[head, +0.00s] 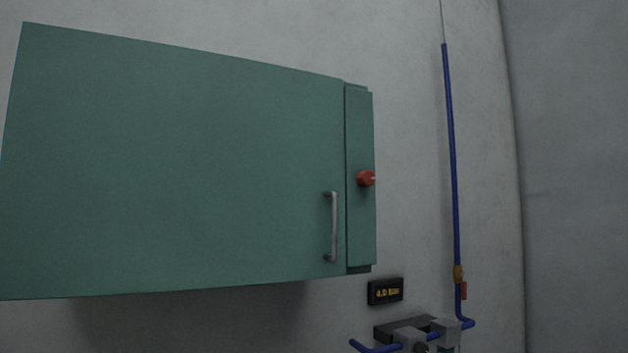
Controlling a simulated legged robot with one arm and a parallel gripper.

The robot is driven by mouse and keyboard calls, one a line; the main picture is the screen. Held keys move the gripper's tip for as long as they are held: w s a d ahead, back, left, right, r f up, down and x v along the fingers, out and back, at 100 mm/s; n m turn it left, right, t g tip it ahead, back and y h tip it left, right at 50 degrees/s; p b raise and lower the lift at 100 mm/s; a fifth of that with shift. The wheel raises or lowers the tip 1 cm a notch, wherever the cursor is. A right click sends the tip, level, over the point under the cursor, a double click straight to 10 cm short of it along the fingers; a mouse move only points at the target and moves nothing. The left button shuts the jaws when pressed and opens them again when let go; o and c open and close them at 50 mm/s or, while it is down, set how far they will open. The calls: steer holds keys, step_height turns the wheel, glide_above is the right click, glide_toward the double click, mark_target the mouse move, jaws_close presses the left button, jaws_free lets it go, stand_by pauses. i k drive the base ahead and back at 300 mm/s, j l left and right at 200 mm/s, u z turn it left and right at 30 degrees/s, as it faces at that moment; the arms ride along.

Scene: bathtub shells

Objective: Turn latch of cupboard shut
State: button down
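A green cupboard (180,170) hangs on the wall and fills the left and middle of the head view. Its large door looks closed, or nearly so, against a narrow green strip (360,225) at its right side. A grey metal handle (334,228) stands upright near the door's lower right edge. A red latch knob (366,178) sits on the strip, right of the door edge and above the handle. A pale mark on the knob points right. My gripper is not in the view.
A small dark panel with yellow lettering (385,291) is on the wall below the cupboard's right end. A blue pipe (453,170) runs down the wall at right to grey fittings (445,332) at the bottom. Bare wall lies between cupboard and pipe.

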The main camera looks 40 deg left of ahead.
mark_target(367, 178)
steer(key=i+l+u, duration=0.1)
steer(key=i, duration=1.85)
steer(key=i+u, duration=0.1)
steer(key=u, duration=0.75)
steer(key=i+l+u, duration=0.1)
steer(key=u, duration=0.3)
steer(key=l+u, duration=0.15)
steer(key=u, duration=0.25)
steer(key=i, duration=0.05)
